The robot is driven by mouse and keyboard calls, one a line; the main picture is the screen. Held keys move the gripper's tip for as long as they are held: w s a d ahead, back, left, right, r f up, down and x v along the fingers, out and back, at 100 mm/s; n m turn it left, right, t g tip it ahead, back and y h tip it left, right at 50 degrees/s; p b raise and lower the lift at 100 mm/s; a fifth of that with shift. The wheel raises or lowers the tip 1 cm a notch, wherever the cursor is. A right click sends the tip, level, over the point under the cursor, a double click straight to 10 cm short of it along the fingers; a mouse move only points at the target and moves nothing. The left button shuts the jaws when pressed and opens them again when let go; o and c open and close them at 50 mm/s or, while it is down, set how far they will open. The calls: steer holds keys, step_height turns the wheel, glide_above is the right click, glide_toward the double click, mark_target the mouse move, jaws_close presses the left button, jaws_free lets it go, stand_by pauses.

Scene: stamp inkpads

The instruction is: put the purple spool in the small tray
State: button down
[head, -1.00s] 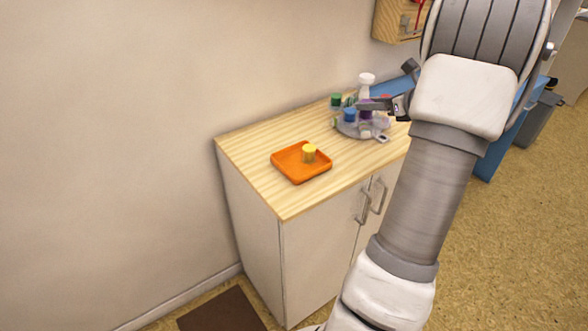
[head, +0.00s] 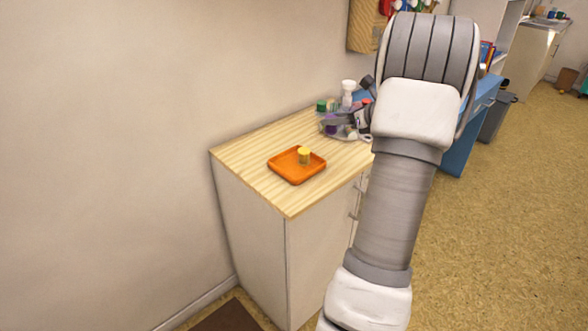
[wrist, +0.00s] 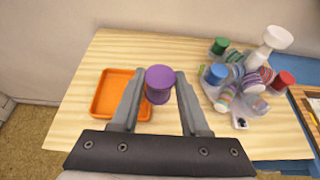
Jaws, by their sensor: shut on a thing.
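The purple spool (wrist: 160,84) is upright between the fingertips of my gripper (wrist: 161,90), which is shut on it. In the head view, the purple spool (head: 330,127) shows at the tips of my gripper (head: 336,120), left of the round grey stand and partly overlapping it. The small orange tray (head: 284,174) lies flat on the wooden cabinet top, with a yellow spool (head: 304,155) in it. In the wrist view, the tray (wrist: 104,112) is left of the held spool, partly behind my left finger; the yellow spool is hidden there.

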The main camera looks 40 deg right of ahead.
steer(key=w+a+f+b, duration=0.1)
steer(key=a+f, duration=0.1)
steer(key=a, duration=0.1)
steer(key=w+a+f+b, duration=0.2)
steer(key=a+f, duration=0.1)
steer(key=a, duration=0.1)
steer(key=w+a+f+b, duration=0.1)
steer(key=a+f, duration=0.1)
steer(key=a, duration=0.1)
steer(key=shift+w+a+f, duration=0.15)
steer(key=shift+w+a, duration=0.15)
steer(key=shift+a, duration=0.1)
steer(key=shift+f+b, duration=1.05)
steer(key=shift+f, duration=0.8)
steer(key=shift+f, duration=0.25)
steer(key=c, duration=0.7)
jaws_free()
steer(key=shift+r, duration=0.1)
steer(key=shift+r, duration=0.2)
steer(key=p+v, duration=0.3)
steer(key=v, duration=0.9)
steer(key=shift+d, duration=0.1)
